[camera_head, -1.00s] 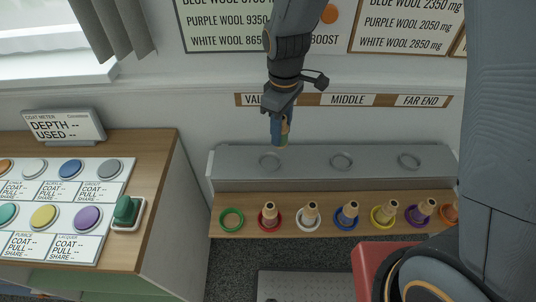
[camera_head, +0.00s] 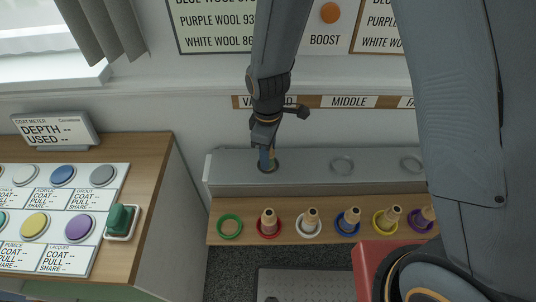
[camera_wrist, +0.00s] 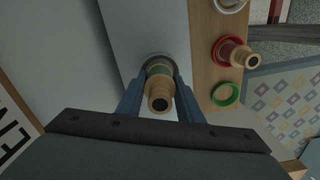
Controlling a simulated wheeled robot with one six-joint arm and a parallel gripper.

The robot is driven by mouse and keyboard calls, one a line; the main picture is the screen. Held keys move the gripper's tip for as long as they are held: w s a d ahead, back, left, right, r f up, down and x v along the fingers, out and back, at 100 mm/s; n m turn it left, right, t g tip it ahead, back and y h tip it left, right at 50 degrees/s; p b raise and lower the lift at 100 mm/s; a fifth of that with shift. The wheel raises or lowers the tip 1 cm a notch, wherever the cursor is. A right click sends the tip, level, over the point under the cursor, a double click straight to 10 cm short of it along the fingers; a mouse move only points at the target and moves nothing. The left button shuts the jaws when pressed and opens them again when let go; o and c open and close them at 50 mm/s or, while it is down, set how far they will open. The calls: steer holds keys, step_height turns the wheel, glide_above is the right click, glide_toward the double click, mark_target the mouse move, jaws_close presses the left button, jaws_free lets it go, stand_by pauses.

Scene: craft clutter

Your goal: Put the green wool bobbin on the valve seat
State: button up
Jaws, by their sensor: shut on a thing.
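My gripper (camera_head: 267,160) is shut on the green wool bobbin, at the leftmost ring seat of the grey shelf (camera_head: 310,167), under the partly hidden label beginning "VA". In the wrist view the wooden bobbin (camera_wrist: 159,98) with a green band stands between my two blue fingers (camera_wrist: 160,105), its top facing the camera. The dark ring of the valve seat (camera_wrist: 157,57) shows around or just behind its base. I cannot tell whether the base rests fully in the seat. In the head view my fingers hide most of the bobbin.
A wooden ledge (camera_head: 262,240) in front holds an empty green ring (camera_head: 230,226) and bobbins in red (camera_head: 268,222), white (camera_head: 309,222), blue (camera_head: 348,221), yellow (camera_head: 387,221) and purple (camera_head: 421,218) rings. The middle seat (camera_head: 342,165) is empty. A button console (camera_head: 150,190) stands at left.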

steer(key=shift+f, duration=0.35)
steer(key=shift+f, duration=0.1)
steer(key=o, duration=1.1)
steer(key=shift+c, duration=0.2)
step_height(320, 180, up, 12)
steer(key=shift+r+b, duration=0.15)
steer(key=shift+b, duration=0.65)
steer(key=s+d+r+m, duration=0.1)
steer(key=s+d+m, duration=0.3)
steer(key=d+m, duration=0.3)
steer(key=s+d+r+m, duration=0.1)
steer(key=s+d+m, duration=0.3)
steer(key=d+m, duration=0.4)
steer(key=d, duration=0.6)
steer(key=shift+d+r, duration=0.4)
